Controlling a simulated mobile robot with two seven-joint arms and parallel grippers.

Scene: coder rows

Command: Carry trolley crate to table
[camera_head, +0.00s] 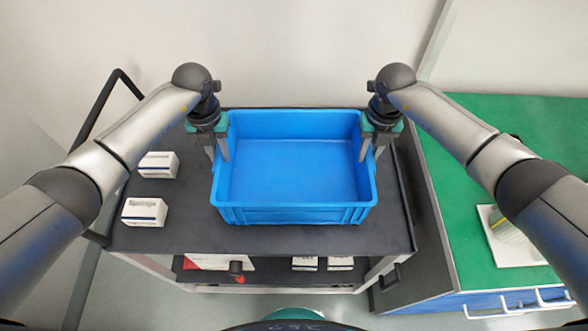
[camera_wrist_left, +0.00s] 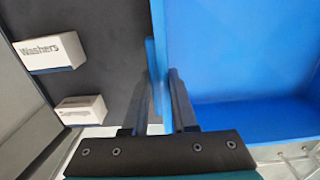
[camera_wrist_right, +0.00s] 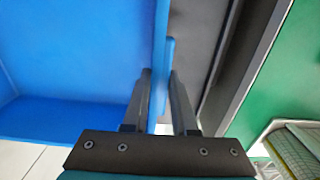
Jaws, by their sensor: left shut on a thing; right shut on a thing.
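A blue crate (camera_head: 293,172), empty inside, sits on or just above the dark top shelf of the trolley (camera_head: 180,230); I cannot tell if it touches. My left gripper (camera_head: 219,152) is shut on the crate's left wall, one finger inside and one outside, as the left wrist view (camera_wrist_left: 160,95) shows. My right gripper (camera_head: 369,150) is shut on the crate's right wall in the same way, as the right wrist view (camera_wrist_right: 160,95) shows. The table (camera_head: 500,115) with a green top stands to the right of the trolley.
Two white boxes (camera_head: 159,165) (camera_head: 145,212) lie on the trolley left of the crate; one reads "Washers" in the left wrist view. The lower shelf holds more small boxes (camera_head: 322,263). A white tray (camera_head: 512,250) lies on the table's near part. The table's far part looks clear.

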